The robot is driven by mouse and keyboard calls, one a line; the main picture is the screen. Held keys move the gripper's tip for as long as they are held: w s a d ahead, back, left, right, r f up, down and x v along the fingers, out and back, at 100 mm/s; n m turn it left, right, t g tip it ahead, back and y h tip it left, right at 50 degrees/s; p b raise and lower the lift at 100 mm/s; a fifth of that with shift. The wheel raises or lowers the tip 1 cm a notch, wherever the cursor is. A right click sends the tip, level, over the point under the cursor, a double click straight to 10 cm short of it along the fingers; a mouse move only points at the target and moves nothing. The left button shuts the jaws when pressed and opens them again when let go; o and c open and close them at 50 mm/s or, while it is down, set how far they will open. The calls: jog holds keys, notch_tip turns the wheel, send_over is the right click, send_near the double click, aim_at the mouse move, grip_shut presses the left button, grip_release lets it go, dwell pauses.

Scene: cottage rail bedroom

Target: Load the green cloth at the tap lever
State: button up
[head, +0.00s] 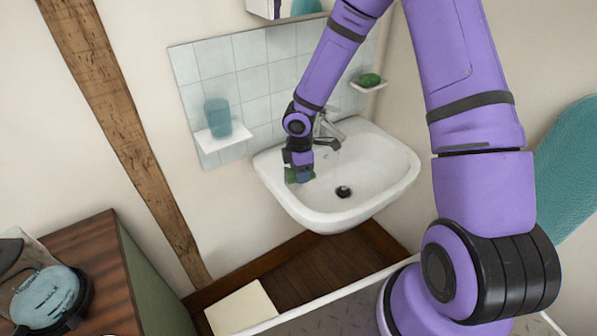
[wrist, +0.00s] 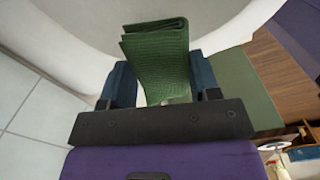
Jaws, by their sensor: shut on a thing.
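My gripper (head: 300,172) is over the left side of the white washbasin (head: 385,178). It is shut on the green cloth (wrist: 158,55), which is folded and stands out from between the blue fingers in the wrist view. In the head view only a small dark green part of the cloth (head: 292,176) shows beside the fingers. The tap (head: 322,126) stands at the back of the basin, just behind and right of my gripper. My arm and wrist hide part of the tap, and I cannot tell whether the cloth touches the basin.
A teal cup (head: 217,117) stands on a small white shelf (head: 222,137) left of the basin. A soap dish (head: 368,86) with a green bar (head: 370,79) is on the wall at right. A wooden cabinet (head: 85,258) stands at lower left. The basin bowl around the drain is clear.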

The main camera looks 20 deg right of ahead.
jog(key=m, duration=0.2)
jog(key=w+d+m, duration=0.1)
jog(key=m, duration=0.2)
jog(key=shift+w+d+m, duration=0.25)
jog(key=shift+m, duration=0.05)
jog(key=m, duration=0.3)
jog(key=d+m+h, duration=0.1)
jog(key=shift+w+f, duration=0.4)
jog(key=shift+d+f+m, duration=0.25)
jog(key=shift+f+m, duration=0.05)
jog(key=shift+m, duration=0.6)
jog(key=s+d+f+n+t, duration=0.5)
jog(key=s+d+f+n, duration=0.2)
jog(key=n, duration=0.7)
jog(key=shift+s+d+f+n, duration=0.15)
jog(key=shift+s+d+n, duration=0.25)
jog(key=shift+s+d, duration=0.4)
